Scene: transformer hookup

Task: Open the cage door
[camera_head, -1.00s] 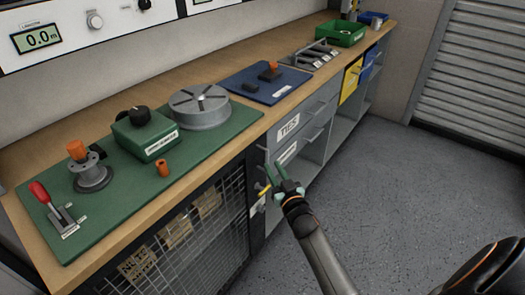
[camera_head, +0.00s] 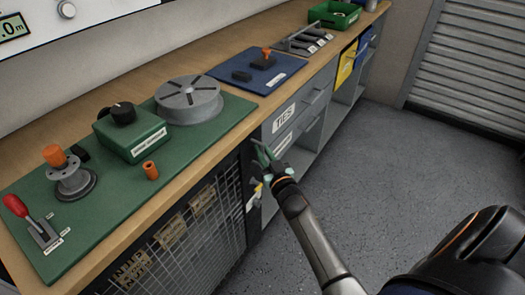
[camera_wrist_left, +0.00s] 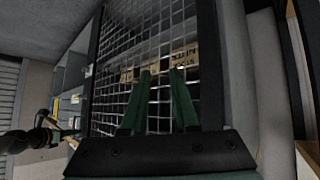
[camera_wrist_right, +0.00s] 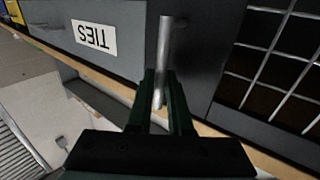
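The cage door (camera_head: 222,225) is a dark-framed wire mesh panel under the bench at lower left; it looks shut, with cardboard boxes (camera_head: 172,232) behind the mesh. It also fills much of the left wrist view (camera_wrist_left: 125,55). My right gripper (camera_head: 265,152) is by the post between cage and drawers, above a small yellow part (camera_head: 257,188). In the right wrist view its fingers (camera_wrist_right: 163,75) are apart, with a thin metal bar (camera_wrist_right: 164,45) between them; contact is unclear. My left gripper (camera_wrist_left: 162,75) is open and empty, facing the mesh; the head view does not show it.
The bench (camera_head: 90,110) carries a green mat (camera_head: 100,225) with fixtures and a blue mat (camera_head: 240,85). Grey drawers, one labelled TIES (camera_head: 284,117), stand right of the cage. The floor (camera_head: 400,150) to the right is clear.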

